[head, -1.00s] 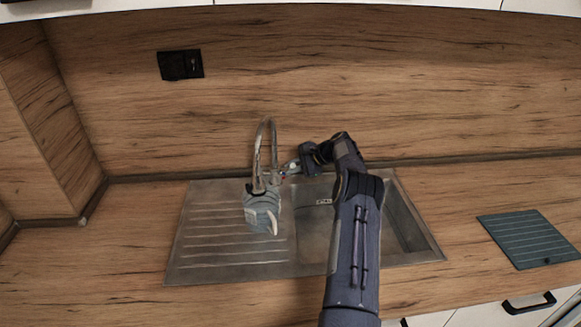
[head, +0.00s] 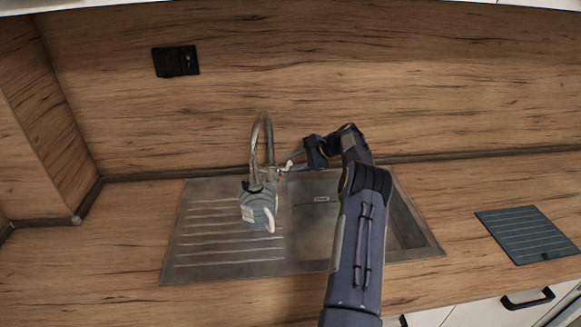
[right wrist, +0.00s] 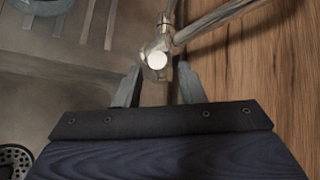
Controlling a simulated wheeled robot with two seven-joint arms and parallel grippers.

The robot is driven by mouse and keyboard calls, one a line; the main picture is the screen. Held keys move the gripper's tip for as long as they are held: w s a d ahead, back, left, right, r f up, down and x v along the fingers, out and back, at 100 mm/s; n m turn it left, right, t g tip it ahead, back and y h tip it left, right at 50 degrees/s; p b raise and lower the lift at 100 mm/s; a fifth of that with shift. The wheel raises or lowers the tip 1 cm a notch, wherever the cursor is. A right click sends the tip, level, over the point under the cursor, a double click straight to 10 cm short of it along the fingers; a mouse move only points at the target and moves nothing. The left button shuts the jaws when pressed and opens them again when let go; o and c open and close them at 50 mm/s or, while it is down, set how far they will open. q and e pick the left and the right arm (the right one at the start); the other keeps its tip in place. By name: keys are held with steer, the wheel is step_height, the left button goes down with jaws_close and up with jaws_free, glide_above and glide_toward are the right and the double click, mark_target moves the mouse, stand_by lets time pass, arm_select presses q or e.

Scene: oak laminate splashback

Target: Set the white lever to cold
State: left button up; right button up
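The metal tap (head: 256,150) stands at the back of the sink, with a tall curved spout. Its small white lever (head: 289,164) is on the tap's right side, close to my right gripper (head: 285,166). In the right wrist view the lever's round white end (right wrist: 158,60) faces the camera. My right gripper (right wrist: 158,84) has its two fingers apart, one on each side below the lever's end. I cannot tell whether a finger touches it. My left gripper is not in view.
A grey and white item (head: 258,208) is below the spout, over the drainer side of the metal sink (head: 200,265). A dark ribbed board (head: 528,236) lies on the counter at right. A black socket (head: 176,61) is on the wooden splashback.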

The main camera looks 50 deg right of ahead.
steer(key=shift+b+v, duration=0.35)
steer(key=shift+v, duration=1.75)
steer(key=shift+s, duration=0.1)
